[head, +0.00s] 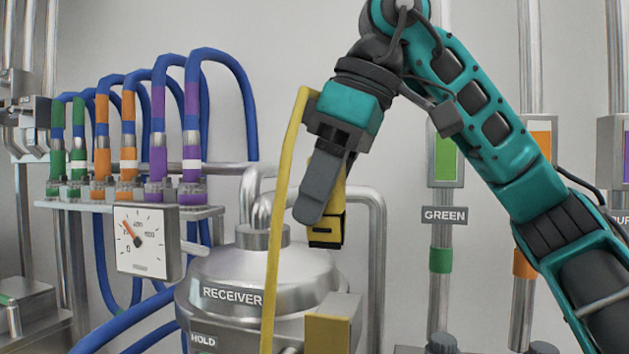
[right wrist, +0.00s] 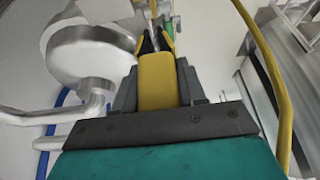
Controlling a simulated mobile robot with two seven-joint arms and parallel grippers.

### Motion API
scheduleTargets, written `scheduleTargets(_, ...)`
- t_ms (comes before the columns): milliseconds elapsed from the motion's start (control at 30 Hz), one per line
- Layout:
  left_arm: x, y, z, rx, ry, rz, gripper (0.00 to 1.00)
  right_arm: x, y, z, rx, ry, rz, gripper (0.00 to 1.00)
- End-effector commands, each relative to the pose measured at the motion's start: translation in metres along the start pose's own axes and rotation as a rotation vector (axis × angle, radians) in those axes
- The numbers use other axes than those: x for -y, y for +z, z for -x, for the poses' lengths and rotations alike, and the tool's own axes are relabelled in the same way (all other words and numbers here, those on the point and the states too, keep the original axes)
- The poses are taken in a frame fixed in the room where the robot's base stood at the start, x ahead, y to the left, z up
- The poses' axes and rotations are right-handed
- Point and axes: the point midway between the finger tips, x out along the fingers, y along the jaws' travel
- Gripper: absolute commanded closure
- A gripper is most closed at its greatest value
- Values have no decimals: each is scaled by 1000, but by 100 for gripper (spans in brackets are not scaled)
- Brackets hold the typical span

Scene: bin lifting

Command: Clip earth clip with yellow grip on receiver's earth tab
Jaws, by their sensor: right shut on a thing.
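My right gripper (head: 322,196) is shut on the yellow grip of the earth clip (head: 327,228). The clip hangs downward with its dark end lowest, above the receiver's right side in the head view. In the right wrist view the yellow grip (right wrist: 158,80) sits between the fingers, with its dark jaws pointing away from me. A yellow cable (head: 285,190) runs down from beside the gripper. The steel receiver (head: 225,270) stands below. A brass-coloured block (head: 333,325) at its front right may be the earth tab; the clip appears apart from it. My left gripper is out of view.
A dial gauge (head: 147,241) and a shelf of colour-banded blue hoses (head: 130,205) stand left of the receiver. A bent steel pipe (head: 376,260) rises on its right. A post with a GREEN sign (head: 444,215) stands behind my right arm.

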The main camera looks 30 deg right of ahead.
Motion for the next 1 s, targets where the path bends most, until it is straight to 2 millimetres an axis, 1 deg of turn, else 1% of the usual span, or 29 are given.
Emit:
scheduleTargets(33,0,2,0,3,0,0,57,0,2,-6,2,-3,-1,100)
scheduleTargets(367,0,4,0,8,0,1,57,0,16,-37,0,-1,-2,100)
scheduleTargets(400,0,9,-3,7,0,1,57,0,18,-42,-1,0,-3,100)
scheduleTargets(433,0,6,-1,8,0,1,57,0,16,-38,-2,0,-3,100)
scheduleTargets(633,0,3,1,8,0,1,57,0,14,-32,-3,2,-3,100)
scheduleTargets(1000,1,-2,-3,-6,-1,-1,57,-1,15,-34,-1,1,-3,100)
